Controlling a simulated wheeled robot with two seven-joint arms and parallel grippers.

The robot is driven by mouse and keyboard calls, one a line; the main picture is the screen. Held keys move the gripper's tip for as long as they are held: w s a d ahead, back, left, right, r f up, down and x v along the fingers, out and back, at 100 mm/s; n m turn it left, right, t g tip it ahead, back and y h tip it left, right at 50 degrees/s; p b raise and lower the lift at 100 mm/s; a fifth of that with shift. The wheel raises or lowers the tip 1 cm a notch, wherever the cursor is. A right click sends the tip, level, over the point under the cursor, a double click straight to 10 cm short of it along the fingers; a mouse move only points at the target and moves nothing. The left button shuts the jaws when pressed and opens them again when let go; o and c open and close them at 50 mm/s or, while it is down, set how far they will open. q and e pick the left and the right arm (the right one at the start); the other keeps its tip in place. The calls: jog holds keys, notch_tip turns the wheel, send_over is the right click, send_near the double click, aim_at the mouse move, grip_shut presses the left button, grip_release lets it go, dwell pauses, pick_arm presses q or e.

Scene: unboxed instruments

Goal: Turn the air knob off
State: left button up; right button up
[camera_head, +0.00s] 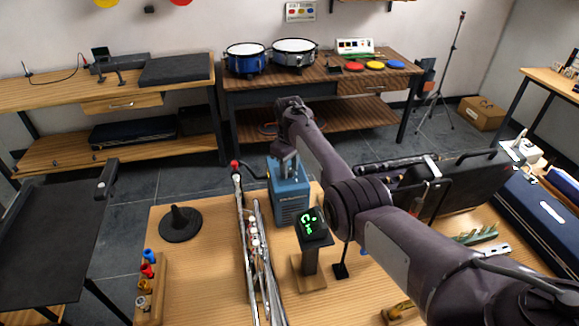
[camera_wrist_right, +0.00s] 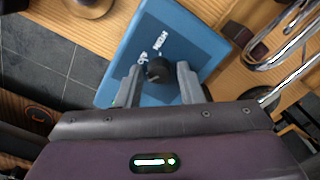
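The air knob is a black round knob (camera_wrist_right: 158,71) on the top face of a blue box (camera_wrist_right: 190,38) with white lettering, seen in the right wrist view. The blue box also shows in the head view (camera_head: 291,205), on the wooden table. My right gripper (camera_wrist_right: 160,88) is open, with one grey finger on each side of the knob and small gaps visible. In the head view the right gripper (camera_head: 286,164) hangs over the box and hides the knob. The knob's exact setting is hard to read. My left gripper is not in view.
A long silver instrument (camera_head: 258,255) lies left of the box. A small display with green characters (camera_head: 312,224) stands in front of it. A black round base (camera_head: 180,224) and a wooden rack (camera_head: 150,290) are at left. An open dark case (camera_head: 460,187) is right.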

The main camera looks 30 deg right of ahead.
grip_shut()
jog(key=shift+m, duration=0.3)
jog(key=shift+m+p, duration=0.3)
jog(key=shift+m, duration=0.6)
jog(key=m, duration=0.2)
jog(key=shift+m, duration=0.4)
jog(key=m, duration=0.3)
jog(key=shift+m, duration=1.7)
